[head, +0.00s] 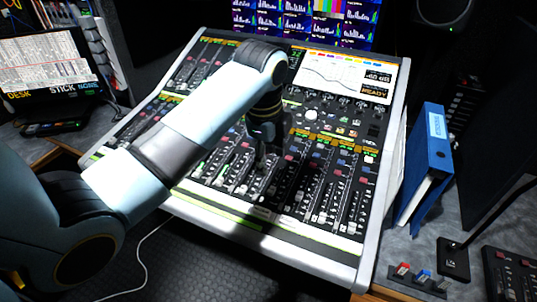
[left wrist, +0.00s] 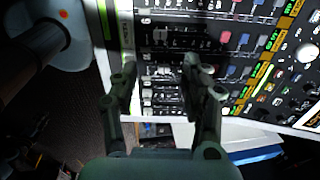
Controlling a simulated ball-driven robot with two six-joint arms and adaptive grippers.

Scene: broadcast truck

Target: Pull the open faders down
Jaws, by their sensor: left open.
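The mixing console (head: 375,215) stands in front of me with a row of vertical faders along its near part. White fader caps (head: 243,188) show low in their slots near the middle; red and blue buttons sit above the slots. My left gripper (head: 258,163) points down over the middle of the fader row, and its shadow hides some faders. In the left wrist view my left gripper (left wrist: 160,72) has its two fingers apart over the fader strips. A light fader cap (left wrist: 163,71) shows between the fingers, apparently not gripped. My right gripper is not in view.
A console screen (head: 345,75) is at the upper right of the panel. A blue binder (head: 428,150) stands right of the console. A small black device with switches (head: 418,280) and a gooseneck base (head: 453,262) lie at the lower right. A monitor (head: 48,68) is at left.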

